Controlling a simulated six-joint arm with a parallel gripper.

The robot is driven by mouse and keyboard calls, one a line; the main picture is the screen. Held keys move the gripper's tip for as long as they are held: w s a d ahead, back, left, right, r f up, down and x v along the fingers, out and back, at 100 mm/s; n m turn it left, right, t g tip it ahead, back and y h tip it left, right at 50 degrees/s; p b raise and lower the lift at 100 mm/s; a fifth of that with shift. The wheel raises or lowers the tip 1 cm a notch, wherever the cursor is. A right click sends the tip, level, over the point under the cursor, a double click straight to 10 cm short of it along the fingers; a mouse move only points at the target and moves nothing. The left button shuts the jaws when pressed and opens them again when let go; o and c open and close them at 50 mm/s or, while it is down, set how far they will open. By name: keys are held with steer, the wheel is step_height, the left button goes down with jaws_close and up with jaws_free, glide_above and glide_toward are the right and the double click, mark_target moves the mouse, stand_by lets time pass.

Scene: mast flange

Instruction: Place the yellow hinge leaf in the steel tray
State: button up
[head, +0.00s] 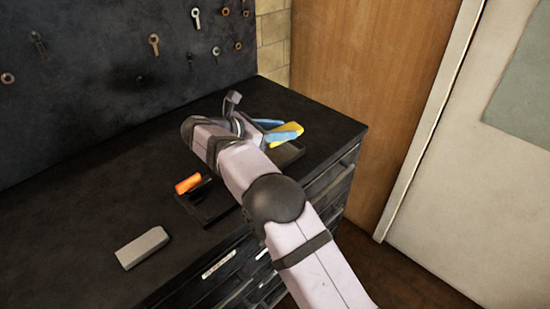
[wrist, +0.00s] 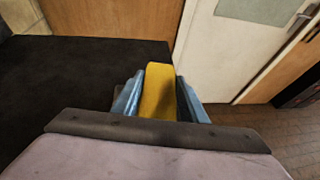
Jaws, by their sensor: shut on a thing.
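The yellow hinge leaf (head: 290,127) is held between the blue fingers of my gripper (head: 277,129), over the right part of the dark worktop. In the wrist view the leaf (wrist: 158,92) stands out between the two fingers of my gripper (wrist: 158,100). A dark tray (head: 292,154) shows partly below the gripper; my arm hides some of it. Another dark tray (head: 206,214) lies nearer the front edge, also partly behind my arm. I cannot tell by colour which tray is the steel one. Whether the leaf touches the tray below is unclear.
An orange piece (head: 188,184) is at the front tray's left side. A grey block (head: 142,247) lies on the worktop (head: 70,235) at the front left. A pegboard (head: 110,60) with hanging parts stands behind. The worktop's left part is mostly clear.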

mark_target(273, 159)
steer(key=shift+w+a+r+n+t+y, duration=0.2)
steer(key=shift+w+a+n+t+y, duration=0.1)
steer(key=shift+w+a+n, duration=0.15)
steer(key=shift+w+a+r+n+t+y, duration=0.15)
steer(key=shift+w+a+n+t+y, duration=0.15)
steer(key=shift+w, duration=0.2)
steer(key=shift+w+a+f+p, duration=0.1)
steer(key=shift+f+p, duration=0.15)
steer(key=shift+f, duration=1.45)
steer(key=shift+w+a+f+p, duration=0.15)
steer(key=shift+f+p, duration=0.1)
steer(key=shift+f, duration=1.5)
steer(key=shift+s+a+f+p, duration=0.1)
steer(key=shift+f+p, duration=0.15)
steer(key=shift+f, duration=1.45)
steer(key=o, duration=1)
steer(key=shift+f, duration=0.25)
steer(key=shift+o, duration=0.7)
steer(key=shift+r, duration=0.1)
steer(key=shift+r, duration=0.1)
steer(key=b+v, duration=0.2)
steer(key=v, duration=1)
steer(key=shift+d, duration=0.15)
